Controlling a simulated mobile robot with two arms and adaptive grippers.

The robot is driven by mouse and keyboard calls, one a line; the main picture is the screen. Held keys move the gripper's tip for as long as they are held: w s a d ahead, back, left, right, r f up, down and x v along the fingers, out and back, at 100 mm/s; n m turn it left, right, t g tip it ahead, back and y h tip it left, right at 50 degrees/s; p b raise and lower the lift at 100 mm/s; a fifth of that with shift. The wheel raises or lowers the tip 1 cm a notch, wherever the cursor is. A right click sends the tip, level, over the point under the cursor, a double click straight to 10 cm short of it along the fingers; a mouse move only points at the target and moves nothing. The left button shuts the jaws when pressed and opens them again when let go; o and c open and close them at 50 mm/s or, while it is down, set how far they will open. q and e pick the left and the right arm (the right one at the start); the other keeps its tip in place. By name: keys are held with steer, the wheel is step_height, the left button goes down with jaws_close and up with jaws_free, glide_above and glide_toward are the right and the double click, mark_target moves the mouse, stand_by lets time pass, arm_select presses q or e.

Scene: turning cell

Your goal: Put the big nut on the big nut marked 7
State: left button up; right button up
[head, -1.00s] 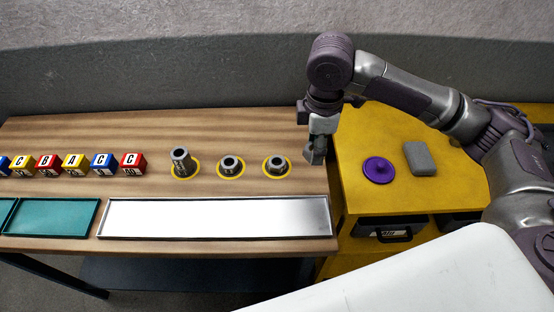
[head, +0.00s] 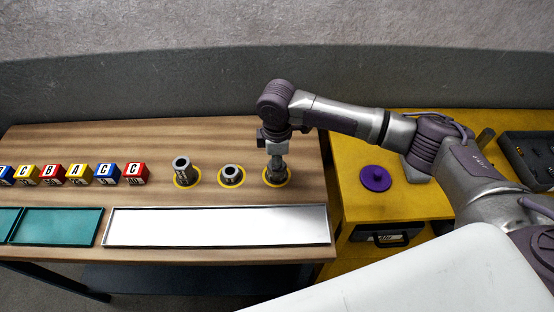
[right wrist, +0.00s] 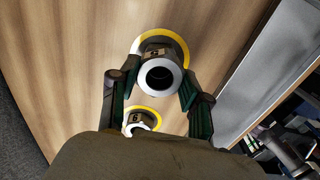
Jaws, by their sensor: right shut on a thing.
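Three dark grey nuts with round holes stand on yellow rings in a row on the wooden table. The left one (head: 182,168) is the tallest, perhaps a stack; its marking is too small to read. The middle one (head: 231,172) is low. My right gripper (head: 277,160) points straight down at the rightmost ring and is shut on the nut there, mostly hidden in the head view. In the right wrist view this nut (right wrist: 158,77) sits between the fingers, over its yellow ring; its mark is unclear. A neighbouring nut (right wrist: 137,122) shows a mark like 6 or 9. My left gripper is not in view.
A long silvery tray (head: 215,209) lies in front of the nuts, with a teal tray (head: 60,210) at its left. Several lettered cubes (head: 107,174) stand to the left. A purple disc with a knob (head: 375,178) rests on the yellow surface at right.

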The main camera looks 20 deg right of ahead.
steer(key=o, duration=1.3)
steer(key=shift+f, duration=0.15)
arm_select(q)
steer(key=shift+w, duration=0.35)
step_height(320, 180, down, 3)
steer(key=b, duration=0.2)
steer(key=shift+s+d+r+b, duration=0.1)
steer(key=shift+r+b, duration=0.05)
steer(key=shift+b, duration=0.15)
arm_select(e)
step_height(320, 180, up, 12)
